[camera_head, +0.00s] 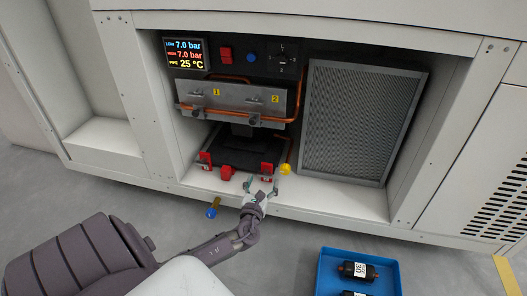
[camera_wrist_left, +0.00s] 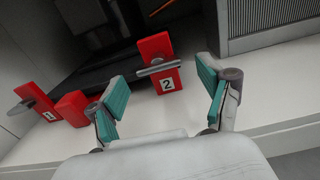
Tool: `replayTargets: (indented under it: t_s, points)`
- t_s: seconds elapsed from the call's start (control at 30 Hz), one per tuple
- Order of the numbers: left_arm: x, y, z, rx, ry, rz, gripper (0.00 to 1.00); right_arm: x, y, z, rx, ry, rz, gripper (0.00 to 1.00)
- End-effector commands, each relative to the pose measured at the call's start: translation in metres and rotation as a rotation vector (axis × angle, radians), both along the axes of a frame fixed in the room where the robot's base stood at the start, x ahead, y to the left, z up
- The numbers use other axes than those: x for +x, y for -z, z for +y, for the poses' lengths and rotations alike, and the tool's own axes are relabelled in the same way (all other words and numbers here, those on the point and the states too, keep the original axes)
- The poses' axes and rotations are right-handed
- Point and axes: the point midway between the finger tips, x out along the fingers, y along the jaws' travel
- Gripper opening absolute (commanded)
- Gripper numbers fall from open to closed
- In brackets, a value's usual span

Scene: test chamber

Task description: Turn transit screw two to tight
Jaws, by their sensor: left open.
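Transit screw two is a red bracket with a metal crossbar and a "2" label (camera_head: 266,172), at the front right of the dark base in the open bay. In the left wrist view, transit screw two (camera_wrist_left: 155,55) stands upright, with its grey bar lying roughly sideways, slightly tilted. My left gripper (camera_head: 262,184) is open just in front of it. In the wrist view the teal-padded fingers of the left gripper (camera_wrist_left: 163,88) lie either side of the bracket, apart from it and empty. My right gripper is not in view.
Transit screw one (camera_head: 205,160) and a red block (camera_head: 227,173) stand to the left. A yellow knob (camera_head: 285,169) is close on the right. A metal unit with orange pipes (camera_head: 235,100) hangs above. A mesh filter panel (camera_head: 360,120) stands right. A blue tray (camera_head: 323,270) lies on the floor.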

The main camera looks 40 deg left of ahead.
Motion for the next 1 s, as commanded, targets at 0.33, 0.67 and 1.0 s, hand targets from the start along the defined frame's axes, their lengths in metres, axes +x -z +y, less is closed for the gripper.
replayTargets:
  t_s: [0.33, 0.67, 1.0]
  points:
    - [-0.063, 0.002, -0.035, -0.003, 0.002, 0.004, 0.79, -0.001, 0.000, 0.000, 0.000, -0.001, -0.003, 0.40]
    - [-0.095, 0.001, -0.053, -0.001, 0.001, 0.002, 0.79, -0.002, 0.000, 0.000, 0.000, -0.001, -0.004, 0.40]
    - [-0.096, 0.000, -0.053, 0.000, 0.001, 0.001, 0.79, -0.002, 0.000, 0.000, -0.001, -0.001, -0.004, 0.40]
